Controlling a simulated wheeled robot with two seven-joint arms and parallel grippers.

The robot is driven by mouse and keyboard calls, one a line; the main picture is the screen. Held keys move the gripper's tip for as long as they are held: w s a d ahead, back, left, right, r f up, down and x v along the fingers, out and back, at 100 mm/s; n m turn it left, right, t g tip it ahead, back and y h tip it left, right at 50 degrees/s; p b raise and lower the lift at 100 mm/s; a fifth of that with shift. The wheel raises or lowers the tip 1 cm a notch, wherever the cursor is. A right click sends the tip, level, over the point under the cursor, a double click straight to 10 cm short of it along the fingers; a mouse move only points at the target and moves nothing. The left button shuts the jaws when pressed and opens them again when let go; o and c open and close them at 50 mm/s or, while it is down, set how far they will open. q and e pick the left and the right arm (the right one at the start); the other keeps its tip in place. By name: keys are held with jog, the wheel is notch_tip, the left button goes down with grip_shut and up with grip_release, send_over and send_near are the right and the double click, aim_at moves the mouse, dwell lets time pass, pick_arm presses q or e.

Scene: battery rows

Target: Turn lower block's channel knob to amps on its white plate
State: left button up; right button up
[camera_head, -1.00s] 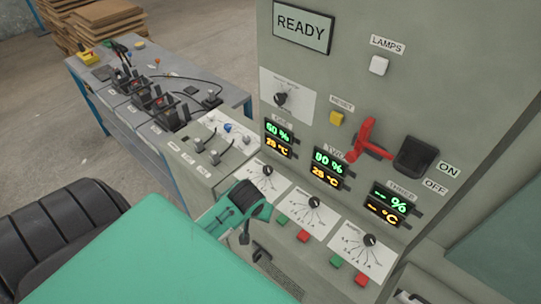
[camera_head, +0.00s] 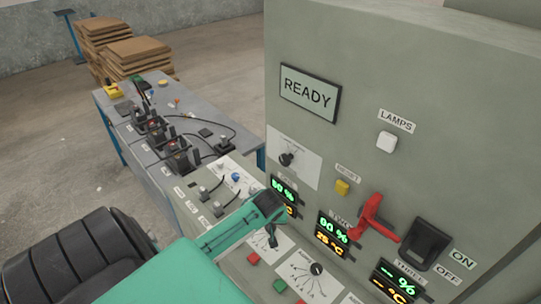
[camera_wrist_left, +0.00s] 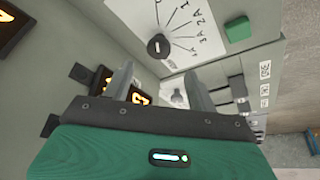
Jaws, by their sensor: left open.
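A grey panel carries white plates with black channel knobs. In the head view the middle lower plate (camera_head: 311,284) has a knob (camera_head: 317,268). The left lower plate (camera_head: 262,246) is partly covered by my left gripper (camera_head: 272,228), which is in front of its knob. In the left wrist view a black knob (camera_wrist_left: 159,46) stands on a white plate (camera_wrist_left: 200,28) with printed lines and amp marks. My left gripper (camera_wrist_left: 160,82) is open, its fingers apart from that knob. Another knob (camera_wrist_left: 178,97) shows between the fingers. My right gripper is not in view.
A bench (camera_head: 140,150) with devices stands at the left.

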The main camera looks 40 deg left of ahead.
pick_arm(q)
jog(key=p+x, duration=0.1)
jog(key=x, duration=0.4)
jog(key=shift+w+f, duration=0.2)
jog(key=shift+x, duration=0.75)
jog(key=shift+w+a+f+p, duration=0.1)
jog(key=shift+f+p, duration=0.2)
jog(key=shift+f, duration=0.15)
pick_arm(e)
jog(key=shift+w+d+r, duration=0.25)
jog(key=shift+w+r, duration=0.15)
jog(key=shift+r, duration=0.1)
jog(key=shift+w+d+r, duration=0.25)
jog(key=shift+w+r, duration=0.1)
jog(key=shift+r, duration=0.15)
pick_arm(q)
jog(key=c, duration=1)
jog(key=shift+o, duration=0.2)
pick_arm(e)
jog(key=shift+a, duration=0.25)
